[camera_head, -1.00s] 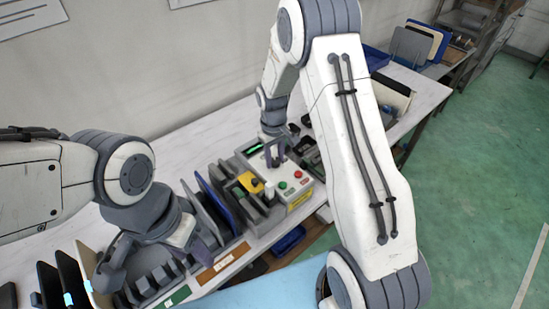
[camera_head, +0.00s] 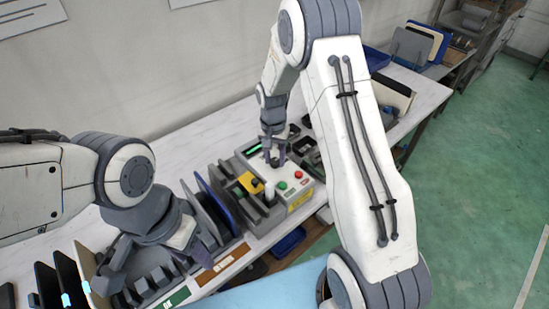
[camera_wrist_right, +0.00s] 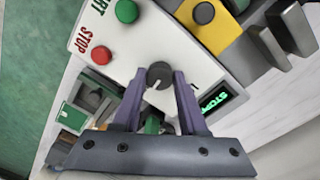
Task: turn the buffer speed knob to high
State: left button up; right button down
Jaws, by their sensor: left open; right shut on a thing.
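The control box (camera_head: 296,172) stands on the bench with a light top panel. Its dark round knob (camera_wrist_right: 160,74) has a white pointer line and shows in the right wrist view. My right gripper (camera_wrist_right: 159,80) is shut on the knob, one finger on each side. It also shows over the box in the head view (camera_head: 273,158). A green-lit display (camera_wrist_right: 214,100) beside the knob seems to read STOP. The scale marks around the knob are mostly hidden or too small to read. My left gripper (camera_head: 152,268) is open and empty above the grey slotted rack, away from the box.
On the panel are a green button (camera_wrist_right: 127,11) and a red STOP button (camera_wrist_right: 101,55). Upright panels (camera_head: 222,208) stand in the rack between my grippers.

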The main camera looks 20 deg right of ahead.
aim_at(274, 160)
jog(key=shift+m, duration=0.6)
jog(key=shift+c, duration=2.2)
grip_release()
notch_tip(274, 160, up, 10)
jog(key=b, duration=0.1)
jog(key=shift+w+r+b, duration=0.15)
jog(key=shift+r+b, duration=0.1)
jog(key=shift+b, duration=0.1)
jog(key=shift+a, duration=0.1)
